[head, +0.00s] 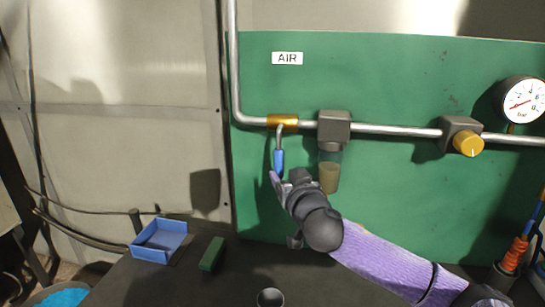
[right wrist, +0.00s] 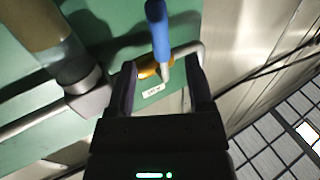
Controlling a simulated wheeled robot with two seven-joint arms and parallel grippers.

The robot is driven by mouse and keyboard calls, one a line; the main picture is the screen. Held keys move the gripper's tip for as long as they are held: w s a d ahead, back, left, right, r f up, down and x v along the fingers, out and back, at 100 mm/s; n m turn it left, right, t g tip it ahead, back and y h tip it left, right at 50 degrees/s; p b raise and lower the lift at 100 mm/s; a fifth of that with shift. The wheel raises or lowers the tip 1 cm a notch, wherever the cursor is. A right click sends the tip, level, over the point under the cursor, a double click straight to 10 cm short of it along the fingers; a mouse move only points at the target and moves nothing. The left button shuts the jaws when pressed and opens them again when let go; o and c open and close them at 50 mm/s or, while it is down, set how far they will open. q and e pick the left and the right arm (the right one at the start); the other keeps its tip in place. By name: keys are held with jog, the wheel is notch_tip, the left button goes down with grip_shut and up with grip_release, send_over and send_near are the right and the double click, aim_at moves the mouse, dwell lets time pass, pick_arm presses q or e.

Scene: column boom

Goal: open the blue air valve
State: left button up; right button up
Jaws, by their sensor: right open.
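The air valve has a brass body (head: 283,121) on the silver pipe, under the "AIR" label. Its lever ends in a blue handle (head: 279,160) and hangs straight down, across the pipe's run. My right gripper (head: 281,177) is at the lower end of the blue handle, with its jaws open. In the right wrist view the blue handle (right wrist: 157,30) shows between and beyond the open fingers of my right gripper (right wrist: 161,64). Neither finger clearly touches it. The brass body (right wrist: 152,70) shows behind the fingers. My left gripper is not in view.
A grey filter with a clear bowl (head: 329,170) hangs just right of the handle. A yellow knob (head: 468,144) and a pressure gauge (head: 522,101) are farther right on the green panel (head: 400,75). A blue tray (head: 160,241) and a green block (head: 211,254) lie below left.

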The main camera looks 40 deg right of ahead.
aim_at(280, 165)
jog(key=x, duration=0.8)
jog(key=shift+w+d, duration=0.15)
jog(key=shift+w, duration=0.15)
grip_shut()
dwell(0.4)
dwell(0.6)
